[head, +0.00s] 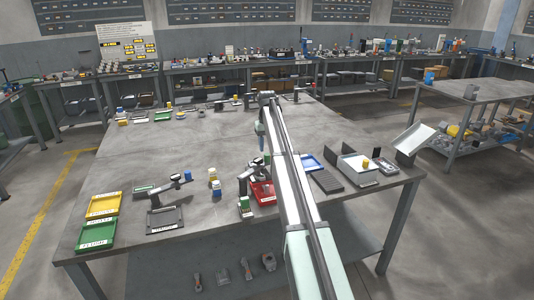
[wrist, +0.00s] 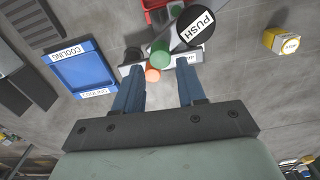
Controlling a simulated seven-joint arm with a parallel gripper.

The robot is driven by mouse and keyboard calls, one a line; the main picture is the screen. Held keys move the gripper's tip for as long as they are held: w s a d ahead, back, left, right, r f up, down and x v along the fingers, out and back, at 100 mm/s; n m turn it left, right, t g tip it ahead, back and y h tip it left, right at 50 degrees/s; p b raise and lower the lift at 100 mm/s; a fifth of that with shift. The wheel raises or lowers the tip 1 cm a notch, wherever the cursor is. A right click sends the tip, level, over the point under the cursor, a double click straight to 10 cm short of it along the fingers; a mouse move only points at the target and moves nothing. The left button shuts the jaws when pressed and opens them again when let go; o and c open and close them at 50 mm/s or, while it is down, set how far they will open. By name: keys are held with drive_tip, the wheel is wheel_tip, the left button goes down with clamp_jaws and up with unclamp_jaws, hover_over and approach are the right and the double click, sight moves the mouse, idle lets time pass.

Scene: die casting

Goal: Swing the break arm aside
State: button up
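In the head view my gripper (head: 264,145) points down above the table, behind the dark fixture (head: 245,183) next to the red tray (head: 263,193). I cannot tell whether a finger touches the arm.
A blue tray marked COOLING (wrist: 85,70) lies to the left in the wrist view; a yellow-topped block (wrist: 282,41) stands at right. In the head view, another fixture (head: 165,187), yellow (head: 104,205) and green (head: 97,234) trays stand left. The table's middle left is clear.

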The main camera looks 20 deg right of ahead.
wheel_tip(320, 180, up, 9)
idle(0.4)
drive_tip(key=shift+r, duration=0.1)
drive_tip(key=shift+c, duration=0.5)
